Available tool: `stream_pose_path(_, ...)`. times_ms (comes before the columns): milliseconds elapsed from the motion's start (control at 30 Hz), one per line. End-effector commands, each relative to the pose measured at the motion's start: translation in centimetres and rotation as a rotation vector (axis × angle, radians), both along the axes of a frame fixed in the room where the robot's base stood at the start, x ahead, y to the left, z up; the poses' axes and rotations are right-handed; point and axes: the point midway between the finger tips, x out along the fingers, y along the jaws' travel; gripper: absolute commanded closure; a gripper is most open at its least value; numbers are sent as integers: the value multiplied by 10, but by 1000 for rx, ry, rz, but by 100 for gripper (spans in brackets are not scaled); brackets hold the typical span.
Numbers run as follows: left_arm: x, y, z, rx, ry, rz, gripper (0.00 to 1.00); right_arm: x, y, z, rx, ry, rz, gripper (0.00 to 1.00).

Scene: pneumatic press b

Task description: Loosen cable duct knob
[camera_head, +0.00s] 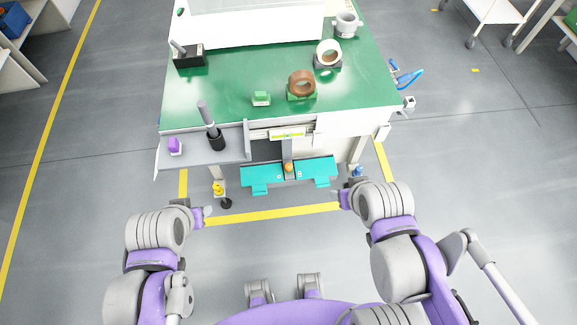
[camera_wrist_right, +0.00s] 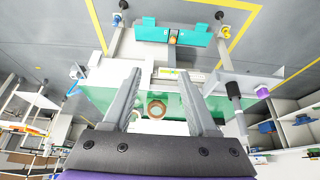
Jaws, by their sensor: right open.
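No part is clearly marked as the cable duct knob. A small orange round part (camera_head: 289,168) sits mid-way on the teal panel (camera_head: 262,176) under the green-topped workbench. It also shows in the right wrist view (camera_wrist_right: 173,40), upside down. My right gripper (camera_head: 343,199) is in front of the bench, right of the panel and apart from it. In the right wrist view its fingers (camera_wrist_right: 160,72) are spread with nothing between them. My left gripper (camera_head: 205,213) is in front of the bench on the left, touching nothing visible; its fingers are too small to read.
The green bench top (camera_head: 225,97) holds tape rolls (camera_head: 302,84) and a black box (camera_head: 190,61). A grey side shelf (camera_head: 205,150) carries a dark-handled tool (camera_head: 209,126) and a purple item (camera_head: 175,146). Yellow (camera_head: 218,188) and blue (camera_head: 358,170) parts are near the legs. Floor before the bench is clear.

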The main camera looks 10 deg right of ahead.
Motion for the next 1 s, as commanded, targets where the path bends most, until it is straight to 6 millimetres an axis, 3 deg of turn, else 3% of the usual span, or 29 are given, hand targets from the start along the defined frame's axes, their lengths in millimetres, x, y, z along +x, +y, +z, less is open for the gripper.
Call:
stream_pose_path(167, -4, 0, -13, 0, 7, 0, 50, 19, 2, -6, 4, 13, -18, 24)
stream_pose_path(367, -11, 0, -44, 0, 21, 0, 50, 80, 7, -29, 9, 40, -80, 24)
stream_pose_path(567, -16, 0, -70, 0, 31, 0, 50, 150, 18, -72, 14, 60, -150, 24)
stream_pose_path(767, -18, 0, -96, 0, 39, 0, 50, 218, 35, -138, 16, 73, -222, 24)
stream_pose_path(1000, -20, 0, -128, 0, 49, 0, 50, 286, 61, -248, 17, 81, -310, 24)
